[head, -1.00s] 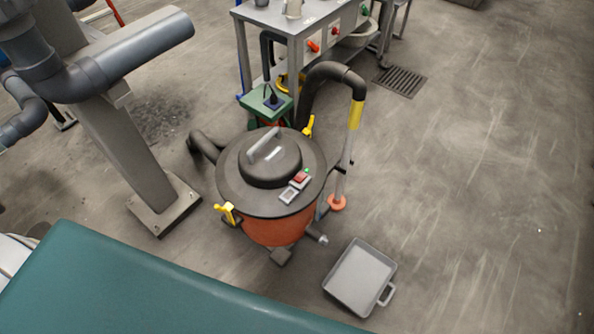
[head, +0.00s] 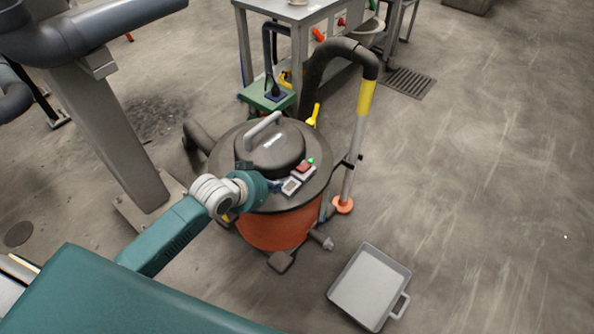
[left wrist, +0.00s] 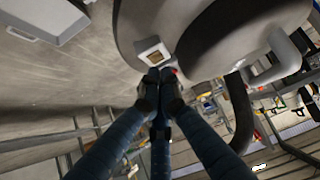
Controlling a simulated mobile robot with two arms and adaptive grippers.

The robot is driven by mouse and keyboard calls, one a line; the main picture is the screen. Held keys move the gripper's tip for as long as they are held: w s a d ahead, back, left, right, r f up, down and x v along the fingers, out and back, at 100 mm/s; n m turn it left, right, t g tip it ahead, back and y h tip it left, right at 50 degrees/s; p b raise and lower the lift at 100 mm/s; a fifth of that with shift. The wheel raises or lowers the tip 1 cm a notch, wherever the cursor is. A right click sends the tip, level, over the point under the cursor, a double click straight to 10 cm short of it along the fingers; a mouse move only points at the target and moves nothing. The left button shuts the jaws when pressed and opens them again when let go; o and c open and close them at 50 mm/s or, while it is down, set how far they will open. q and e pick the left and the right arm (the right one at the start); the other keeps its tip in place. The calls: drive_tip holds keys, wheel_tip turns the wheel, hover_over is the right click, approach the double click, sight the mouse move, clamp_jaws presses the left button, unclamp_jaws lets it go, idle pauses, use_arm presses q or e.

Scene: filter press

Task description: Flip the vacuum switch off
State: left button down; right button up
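The vacuum (head: 285,225) is an orange drum with a dark round lid and a grey handle. On the lid's right side is a small switch box (head: 299,178) with a pale square switch (head: 291,185), a red part (head: 305,168) and a green light (head: 311,160). My left gripper (head: 278,186) is at the box's near left end, beside the pale switch. In the left wrist view, the fingertips (left wrist: 158,74) are together, with nothing seen between them, just below the pale switch (left wrist: 153,55). I cannot tell whether they touch it. My right gripper is not in view.
A black hose with a yellow band (head: 365,97) and metal wand (head: 353,160) stands right of the drum. A grey tray (head: 368,288) lies on the floor at the lower right. A metal table (head: 290,12) stands behind. The floor at right is clear.

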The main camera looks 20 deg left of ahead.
use_arm(q)
drive_tip(key=w+r+t+h+b, duration=0.1)
drive_tip(key=w+r, duration=0.4)
drive_tip(key=r, duration=0.3)
drive_tip(key=shift+d+r+m+t, duration=0.2)
drive_tip(key=shift+m+t, duration=0.1)
drive_tip(key=shift+m, duration=0.1)
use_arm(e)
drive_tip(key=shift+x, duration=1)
use_arm(q)
drive_tip(key=b, duration=0.3)
hover_over(297, 168)
drive_tip(key=f, duration=0.5)
drive_tip(key=shift+w+d+f, duration=0.1)
drive_tip(key=shift+w+f, duration=0.1)
drive_tip(key=shift+w, duration=0.15)
drive_tip(key=f, duration=0.3)
drive_tip(key=shift+s+f+b, duration=0.1)
drive_tip(key=shift+s+b, duration=0.1)
drive_tip(key=shift+b, duration=0.2)
drive_tip(key=shift+s+f, duration=0.2)
drive_tip(key=shift+f, duration=0.25)
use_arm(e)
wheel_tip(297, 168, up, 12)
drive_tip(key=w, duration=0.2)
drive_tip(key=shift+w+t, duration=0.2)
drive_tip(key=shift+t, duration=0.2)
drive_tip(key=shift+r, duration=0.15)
